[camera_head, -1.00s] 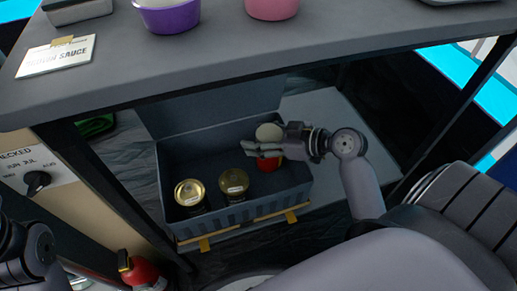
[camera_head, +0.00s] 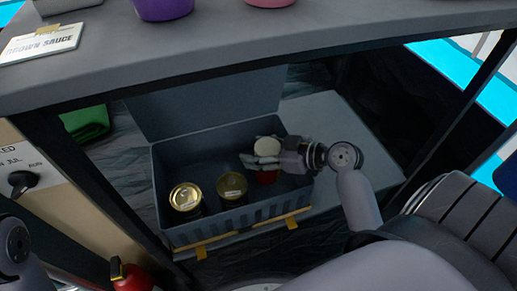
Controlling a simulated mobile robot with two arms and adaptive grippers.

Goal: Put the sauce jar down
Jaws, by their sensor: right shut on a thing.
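Two gold-lidded jars, a left one (camera_head: 185,197) and a middle one (camera_head: 232,186), stand in the crate to the left. At the left edge part of my left arm shows, but its gripper is out of view.
The crate lid (camera_head: 205,105) stands open behind it. A dark counter (camera_head: 230,55) lies above the crate, with a sign (camera_head: 42,42) and a purple bowl (camera_head: 162,8) on it. A counter leg (camera_head: 95,180) stands left. A red extinguisher (camera_head: 130,277) is at lower left.

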